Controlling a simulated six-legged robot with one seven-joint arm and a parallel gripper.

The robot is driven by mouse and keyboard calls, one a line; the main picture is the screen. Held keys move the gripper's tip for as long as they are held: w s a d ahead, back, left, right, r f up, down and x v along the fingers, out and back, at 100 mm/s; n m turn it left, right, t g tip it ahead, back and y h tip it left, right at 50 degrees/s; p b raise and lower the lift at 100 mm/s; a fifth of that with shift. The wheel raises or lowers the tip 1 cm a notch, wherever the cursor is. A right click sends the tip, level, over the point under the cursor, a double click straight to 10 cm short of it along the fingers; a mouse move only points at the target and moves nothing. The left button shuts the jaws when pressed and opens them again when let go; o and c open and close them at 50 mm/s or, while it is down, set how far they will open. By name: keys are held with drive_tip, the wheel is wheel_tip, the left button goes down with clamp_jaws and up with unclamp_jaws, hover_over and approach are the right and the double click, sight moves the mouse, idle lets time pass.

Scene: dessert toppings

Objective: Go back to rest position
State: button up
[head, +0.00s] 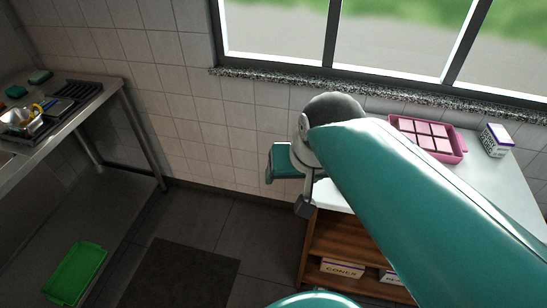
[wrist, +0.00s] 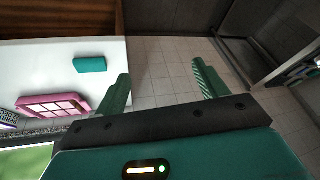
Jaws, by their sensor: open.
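My gripper (wrist: 160,88) shows in the wrist view with its two teal fingers spread apart and nothing between them. In the head view my teal arm reaches from the lower right up toward the window wall. The arm's end hangs by the left end of the white counter (head: 524,187); the fingers themselves are hard to make out there.
A pink tray (head: 462,152) with pink blocks and a small box (head: 496,140) stand on the counter. A teal block (wrist: 89,65) lies on it too. A steel table (head: 98,106) with utensils is at left; a green tray (head: 76,274) sits lower. Floor between is clear.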

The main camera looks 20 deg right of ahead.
drive_tip(key=s+a+n, duration=0.2)
drive_tip(key=n, duration=0.1)
drive_tip(key=shift+a+t, duration=0.1)
drive_tip(key=shift+t, duration=0.3)
drive_tip(key=c, duration=0.6)
drive_tip(key=shift+c, duration=0.9)
drive_tip(key=shift+d, duration=0.2)
